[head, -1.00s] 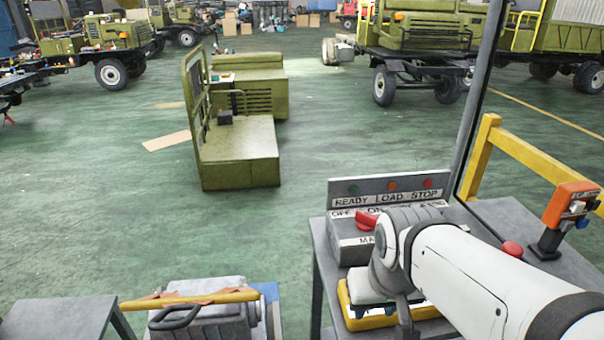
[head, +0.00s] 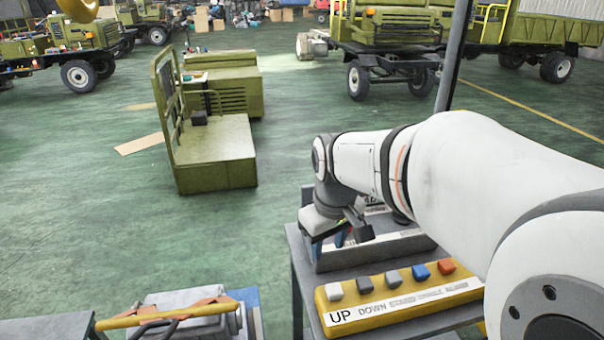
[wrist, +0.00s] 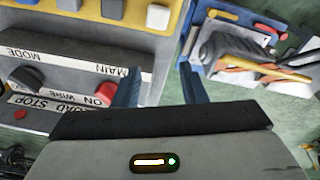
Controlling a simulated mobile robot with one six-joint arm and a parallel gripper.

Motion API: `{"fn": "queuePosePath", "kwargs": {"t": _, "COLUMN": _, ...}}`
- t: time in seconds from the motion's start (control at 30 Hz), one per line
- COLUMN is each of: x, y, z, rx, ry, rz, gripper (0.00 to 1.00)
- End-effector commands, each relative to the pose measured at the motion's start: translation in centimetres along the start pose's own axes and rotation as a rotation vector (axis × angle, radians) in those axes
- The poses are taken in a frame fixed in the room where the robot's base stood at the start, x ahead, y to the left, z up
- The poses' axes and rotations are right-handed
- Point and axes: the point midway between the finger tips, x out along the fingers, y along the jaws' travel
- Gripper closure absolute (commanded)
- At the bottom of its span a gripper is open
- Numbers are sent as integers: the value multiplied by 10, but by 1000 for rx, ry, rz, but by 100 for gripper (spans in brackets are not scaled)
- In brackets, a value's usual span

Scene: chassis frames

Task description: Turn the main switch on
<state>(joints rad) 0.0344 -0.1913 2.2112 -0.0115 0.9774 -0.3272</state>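The main switch is a red knob (wrist: 105,93) on a grey control box (wrist: 62,88), between the inverted MAIN and ON labels in the wrist view. In the head view the knob is hidden behind my arm, and only part of the box (head: 385,250) shows. My gripper (wrist: 159,68) is open and empty, with two blue fingers apart. The knob lies just left of the left finger in the wrist view, outside the gap. I cannot tell whether they touch. In the head view my gripper (head: 345,238) hangs at the left end of the box.
A yellow button panel (head: 400,309), labelled UP and DOWN, lies in front of the box. A dark MODE knob (wrist: 25,80) sits beside the red one. A bench with tools (head: 180,312) stands left of the table.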

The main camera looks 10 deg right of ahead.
Motion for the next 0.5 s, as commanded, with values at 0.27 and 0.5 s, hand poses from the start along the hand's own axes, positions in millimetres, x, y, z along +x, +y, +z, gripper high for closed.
{"fn": "queuePosePath", "kwargs": {"t": 0.27, "x": -2, "y": 84, "z": -87, "rx": -314, "ry": -89, "rz": -50, "gripper": 62}}
{"fn": "queuePosePath", "kwargs": {"t": 0.5, "x": 13, "y": 120, "z": -114, "rx": -460, "ry": -115, "rz": -83, "gripper": 62}}
